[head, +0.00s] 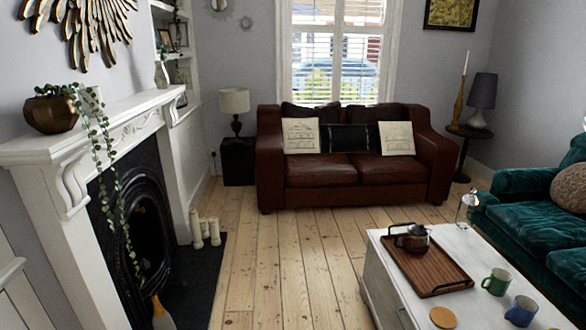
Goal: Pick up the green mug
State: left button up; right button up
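A green mug (496,282) stands upright on the white coffee table (388,292) at the lower right. It is right of the wooden tray and just behind a blue mug (521,311). Neither of my grippers shows in the head view, so I cannot see whether they are open or shut.
A wooden tray (425,262) with a teapot (413,239) is on the table, with a round item (443,317) nearer. A glass-like object (468,208) stands at the table's far end. A green sofa (535,226) is on the right; bare floorboards (285,262) lie left of the table.

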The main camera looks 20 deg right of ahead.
aim_at(499, 280)
jog(key=i+z, duration=0.25)
jog(key=i, duration=1.05)
jog(key=i+j+z, duration=0.1)
jog(key=i+z, duration=0.25)
jog(key=i, duration=0.2)
jog(key=i+j+z, duration=0.25)
jog(key=i+z, duration=0.35)
jog(key=z, duration=0.2)
jog(key=i+j+z, duration=0.2)
jog(key=z, duration=0.2)
jog(key=i+j+z, duration=0.2)
jog(key=z, duration=0.2)
jog(key=i+j+z, duration=0.1)
jog(key=z, duration=0.25)
jog(key=i+j+z, duration=0.15)
jog(key=z, duration=0.25)
jog(key=i+j+z, duration=0.15)
jog(key=z, duration=0.2)
jog(key=i+j+z, duration=0.2)
jog(key=j+z, duration=0.2)
